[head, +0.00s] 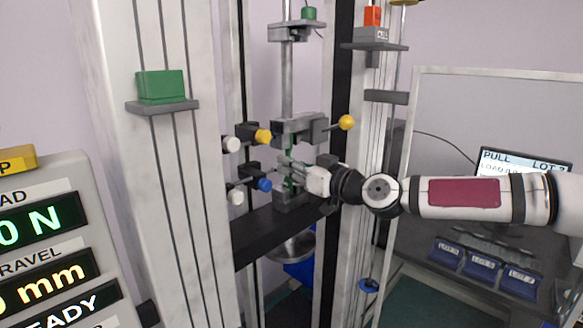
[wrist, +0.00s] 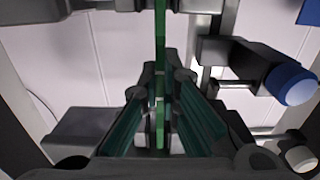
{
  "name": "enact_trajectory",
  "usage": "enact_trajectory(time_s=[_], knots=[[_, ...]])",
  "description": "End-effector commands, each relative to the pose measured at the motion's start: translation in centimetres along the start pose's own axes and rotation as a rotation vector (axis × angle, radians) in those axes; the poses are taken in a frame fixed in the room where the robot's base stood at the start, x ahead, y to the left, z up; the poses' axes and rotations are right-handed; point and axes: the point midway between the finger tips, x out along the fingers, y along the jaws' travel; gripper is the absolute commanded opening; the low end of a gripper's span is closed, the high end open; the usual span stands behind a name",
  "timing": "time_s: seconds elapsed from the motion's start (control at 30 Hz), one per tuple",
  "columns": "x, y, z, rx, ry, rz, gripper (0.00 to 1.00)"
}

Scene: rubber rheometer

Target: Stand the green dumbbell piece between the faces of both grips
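The green dumbbell piece (wrist: 160,45) stands upright, seen edge-on in the wrist view. In the head view only slivers of it show near my fingers. Its top runs up to the upper grip (head: 300,129), whose underside fills the top of the wrist view (wrist: 200,5). The lower grip (head: 291,201) is below my fingers; I cannot tell how far the piece sits between its faces. In the head view the gripper (head: 288,163) reaches in from the right.
Yellow (head: 263,136) and blue (head: 264,185) knobs stick out left of the grips. A yellow ball handle (head: 346,122) is above my wrist. Frame columns stand on both sides. A green block (head: 160,86) sits on a left shelf. A dark crossbeam (head: 270,236) runs below.

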Motion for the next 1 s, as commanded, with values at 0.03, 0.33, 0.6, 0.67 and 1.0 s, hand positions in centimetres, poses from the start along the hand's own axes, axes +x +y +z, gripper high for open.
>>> enact_trajectory(time_s=[0.03, 0.33, 0.6, 0.67, 1.0], knots=[[0.04, 0.01, -0.01, 0.000, 0.000, 0.000, 0.00], [0.04, 0.00, 0.00, 0.000, 0.000, 0.000, 0.00], [0.03, -0.01, 0.30, 0.000, 0.000, 0.000, 0.00], [0.03, -0.01, 0.40, 0.000, 0.000, 0.000, 0.00], [0.03, 0.00, 0.46, 0.000, 0.000, 0.000, 0.18]])
